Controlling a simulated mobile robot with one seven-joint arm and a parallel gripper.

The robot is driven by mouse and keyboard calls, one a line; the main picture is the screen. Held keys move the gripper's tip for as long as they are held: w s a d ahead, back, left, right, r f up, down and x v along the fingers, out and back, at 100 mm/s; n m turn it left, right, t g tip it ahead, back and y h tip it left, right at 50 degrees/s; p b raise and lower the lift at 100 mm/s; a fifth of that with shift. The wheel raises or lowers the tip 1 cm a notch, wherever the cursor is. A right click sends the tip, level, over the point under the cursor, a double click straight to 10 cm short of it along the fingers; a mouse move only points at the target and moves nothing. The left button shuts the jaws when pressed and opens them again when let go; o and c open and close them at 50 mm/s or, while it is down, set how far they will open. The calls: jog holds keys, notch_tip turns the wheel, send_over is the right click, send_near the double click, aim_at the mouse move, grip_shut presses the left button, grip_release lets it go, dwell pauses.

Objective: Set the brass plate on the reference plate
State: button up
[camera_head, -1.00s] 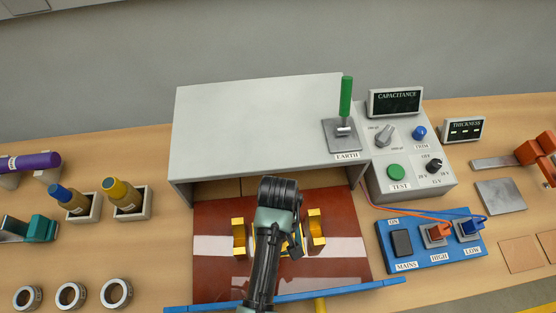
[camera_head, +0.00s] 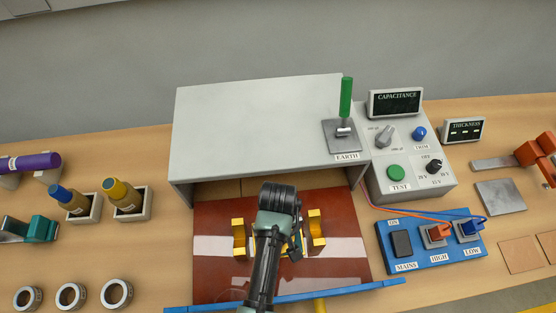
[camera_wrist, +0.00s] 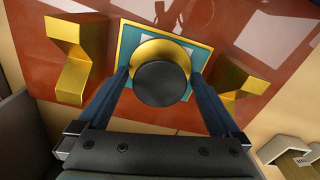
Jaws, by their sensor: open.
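The brass plate (camera_wrist: 160,50) shows in the wrist view as a round brass disc with a black knob (camera_wrist: 160,84) on top. It rests on a teal square sheet with a yellow border (camera_wrist: 128,42). My gripper (camera_wrist: 160,82) is open, with one finger on each side of the knob; whether either finger touches it I cannot tell. In the head view my arm hides most of the disc. A bare grey plate (camera_head: 500,196) lies at the right; whether it is the reference plate I cannot tell.
Brass brackets (camera_wrist: 75,55) (camera_head: 317,230) flank the disc on a red-brown board (camera_head: 215,275). A grey hood (camera_head: 255,125) stands just behind, and a blue bar (camera_head: 200,309) runs in front. A blue switch box (camera_head: 430,260) and test console (camera_head: 410,180) stand to the right.

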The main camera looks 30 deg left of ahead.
notch_tip(320, 180, up, 12)
dwell(0.4)
jog(key=shift+r, duration=0.1)
jog(key=w+d+r+m+t+y, duration=0.1)
jog(key=w+r+m+t, duration=0.1)
jog(key=w+r+t, duration=0.5)
jog(key=w+d+r+m+t, duration=0.15)
jog(key=w+r, duration=0.45)
jog(key=r, duration=0.6)
jog(key=w+r+m+t+y, duration=0.1)
jog(key=w+r+t, duration=0.45)
jog(key=r, duration=0.35)
jog(key=d+r+m+t, duration=0.1)
jog(key=d+r+t, duration=0.15)
jog(key=r, duration=0.55)
jog(key=d+r+m+t, duration=0.1)
jog(key=d+r+t, duration=0.15)
jog(key=r, duration=0.55)
jog(key=s+d+r+m+t+h, duration=0.1)
jog(key=s+r+t, duration=0.3)
jog(key=r, duration=0.5)
jog(key=s+d+r+m+t+h, duration=0.1)
jog(key=s+r+t, duration=0.3)
jog(key=s+r, duration=0.5)
jog(key=shift+d+r, duration=0.6)
jog(key=shift+d, duration=0.25)
